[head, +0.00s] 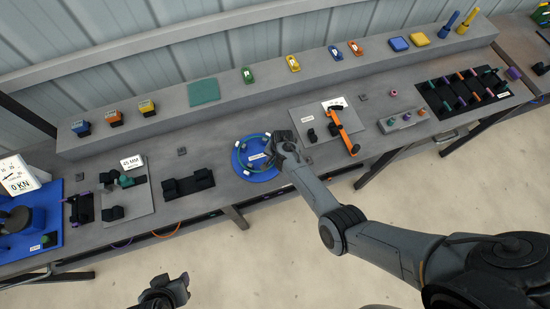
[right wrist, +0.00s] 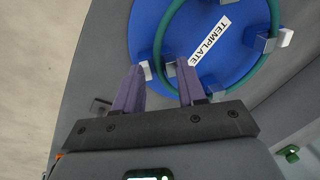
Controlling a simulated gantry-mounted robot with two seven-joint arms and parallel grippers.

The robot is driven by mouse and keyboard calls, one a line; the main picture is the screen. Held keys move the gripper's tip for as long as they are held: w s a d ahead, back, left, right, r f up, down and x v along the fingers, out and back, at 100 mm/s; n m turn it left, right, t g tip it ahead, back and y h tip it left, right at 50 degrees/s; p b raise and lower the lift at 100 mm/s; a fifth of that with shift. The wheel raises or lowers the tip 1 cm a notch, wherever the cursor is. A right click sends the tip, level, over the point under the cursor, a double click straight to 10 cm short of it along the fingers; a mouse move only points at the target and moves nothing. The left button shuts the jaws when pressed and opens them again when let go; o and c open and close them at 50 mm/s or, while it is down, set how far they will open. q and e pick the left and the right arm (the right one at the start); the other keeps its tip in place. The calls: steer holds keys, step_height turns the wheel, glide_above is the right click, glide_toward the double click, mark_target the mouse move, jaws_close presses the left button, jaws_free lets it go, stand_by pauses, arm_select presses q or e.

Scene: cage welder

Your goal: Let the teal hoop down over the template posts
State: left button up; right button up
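The teal hoop (head: 241,143) lies around the blue round template (head: 262,176) in the head view. In the right wrist view the hoop (right wrist: 162,42) runs past the small grey and white posts (right wrist: 265,44) on the template (right wrist: 190,40). I cannot tell how low it sits on them. My right gripper (right wrist: 160,66) has its purple fingers apart on either side of the hoop and one post, without visible grip. In the head view this gripper (head: 276,146) is at the template's right edge. My left gripper (head: 172,290) hangs away from the bench at the bottom; its fingers are unclear.
A grey board with an orange clamp (head: 345,131) lies right of the template. Black blocks (head: 188,184) and a plate with a "85 MM" sign (head: 132,162) stand to its left. A raised shelf with coloured tags runs behind. The bench's front edge is close to the template.

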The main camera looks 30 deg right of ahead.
steer(key=shift+s+r, duration=0.1)
steer(key=shift+r, duration=0.35)
step_height(320, 180, up, 9)
steer(key=s+p, duration=0.1)
steer(key=s+d+f+n+g+h+p, duration=0.1)
steer(key=s+d+f, duration=0.2)
steer(key=s, duration=0.7)
steer(key=s+d+f+n+g, duration=0.1)
steer(key=s+d+f, duration=0.15)
steer(key=s, duration=0.85)
steer(key=s+a+r+n+t, duration=0.2)
steer(key=r+n, duration=0.3)
steer(key=r, duration=0.6)
steer(key=s+a+r+n+t, duration=0.1)
steer(key=a+r+n+t, duration=0.1)
steer(key=r+n, duration=0.4)
step_height(320, 180, up, 5)
steer(key=shift+s+a+f, duration=0.1)
steer(key=shift+s+a, duration=0.3)
steer(key=shift+a, duration=0.5)
